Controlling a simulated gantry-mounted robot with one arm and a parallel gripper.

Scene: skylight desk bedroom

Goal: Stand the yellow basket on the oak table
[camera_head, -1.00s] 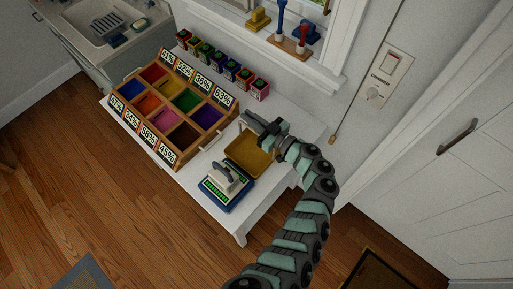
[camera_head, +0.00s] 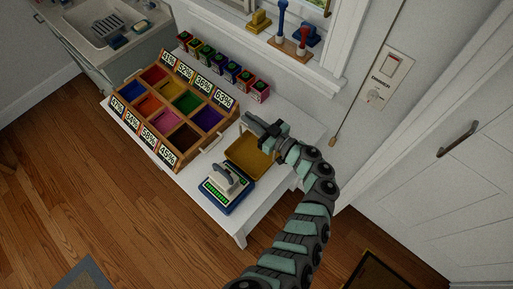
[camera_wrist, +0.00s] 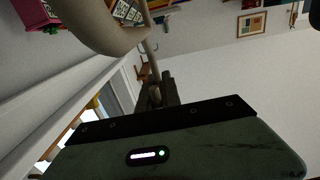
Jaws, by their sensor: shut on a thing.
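The yellow basket (camera_head: 246,160) is on the white table, behind the scale and beside the compartment tray. My gripper (camera_head: 262,130) is over the basket's far side and partly covers it. In the wrist view, my gripper's dark fingers (camera_wrist: 157,90) are shut on a thin pale rod, which looks like the basket's handle (camera_wrist: 149,48). I cannot tell whether the basket is touching the table or just above it. I cannot pick out an oak table in these views.
The white table (camera_head: 291,122) also bears a wooden compartment tray (camera_head: 205,137) with percent labels, a blue scale (camera_head: 226,190) close in front of the basket, and several small colored boxes (camera_head: 227,68) along the back. A window sill and wall lie behind. Wooden floor (camera_head: 150,235) is open in front.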

